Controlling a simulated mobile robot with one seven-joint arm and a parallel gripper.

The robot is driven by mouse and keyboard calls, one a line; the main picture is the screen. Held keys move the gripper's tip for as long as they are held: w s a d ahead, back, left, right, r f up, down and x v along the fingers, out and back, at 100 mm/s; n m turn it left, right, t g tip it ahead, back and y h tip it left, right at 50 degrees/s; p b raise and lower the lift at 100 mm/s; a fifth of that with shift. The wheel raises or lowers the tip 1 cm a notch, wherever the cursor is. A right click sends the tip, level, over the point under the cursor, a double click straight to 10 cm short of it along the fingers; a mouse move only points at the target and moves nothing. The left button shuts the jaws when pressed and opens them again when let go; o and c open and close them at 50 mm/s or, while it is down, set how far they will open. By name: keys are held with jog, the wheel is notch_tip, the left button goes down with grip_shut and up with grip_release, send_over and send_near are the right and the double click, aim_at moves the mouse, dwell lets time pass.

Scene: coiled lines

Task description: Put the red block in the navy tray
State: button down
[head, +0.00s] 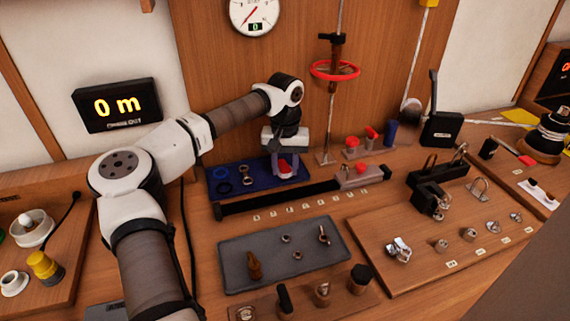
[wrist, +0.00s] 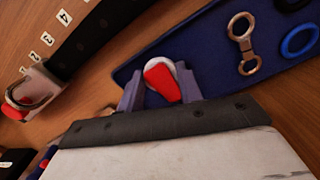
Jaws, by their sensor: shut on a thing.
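My gripper (head: 285,172) is at the tray's right end, pointing down. It is shut on the red block (head: 284,166), a small red piece with a pale round part. In the wrist view, the red block (wrist: 161,80) sits between the two fingers of my gripper (wrist: 159,92), over the edge area of the navy tray (wrist: 205,50). I cannot tell whether the block touches the tray floor.
A dark rail (head: 280,197) runs just in front of the tray, with a red-topped fitting (head: 361,170) at its right end. A grey tray (head: 285,262) with small hardware lies nearer. A vertical line with a red wheel (head: 335,70) stands right of my gripper.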

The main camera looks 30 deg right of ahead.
aim_at(285, 167)
jog(key=shift+f, duration=0.15)
jog(key=c, duration=0.9)
grip_release()
jog(key=shift+c, duration=0.2)
notch_tip(285, 167, up, 12)
jog(key=b, duration=0.1)
jog(key=shift+w+r+b, duration=0.15)
jog(key=shift+r+b, duration=0.05)
jog(key=shift+b, duration=0.1)
jog(key=shift+d, duration=0.1)
